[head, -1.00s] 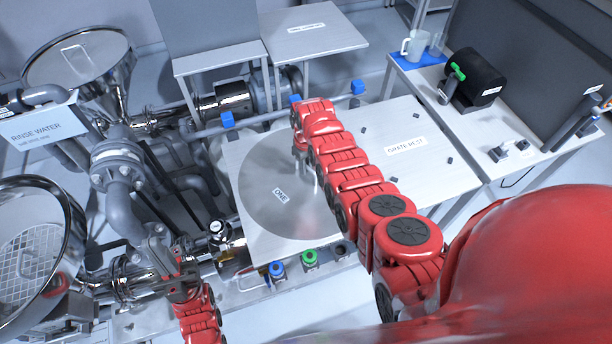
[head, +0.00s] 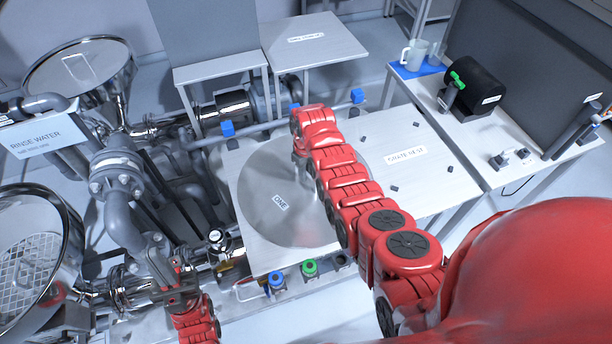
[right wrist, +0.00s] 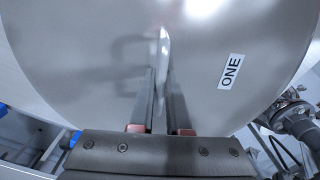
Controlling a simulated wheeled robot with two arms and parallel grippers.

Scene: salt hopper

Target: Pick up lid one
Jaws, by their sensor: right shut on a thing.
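Lid one (head: 265,215) is a large round steel disc with a label reading ONE. It lies on a light table in the middle of the head view and fills most of the right wrist view (right wrist: 80,60). My right gripper (right wrist: 160,75) is shut on the lid's upright handle (right wrist: 163,45), near the disc's middle. In the head view my right arm covers that grip and part of the lid. I cannot tell whether the lid touches the table. My left gripper (head: 172,285) is at lower left, beside the pipes; its jaws are too unclear to read.
The table's right part, labelled GRATE REST (head: 405,158), is mostly bare with small dark pegs. Blue and green valves (head: 310,268) line the front edge. Steel hoppers (head: 80,75) and pipes crowd the left. A side bench (head: 460,125) holds a mug and a black device.

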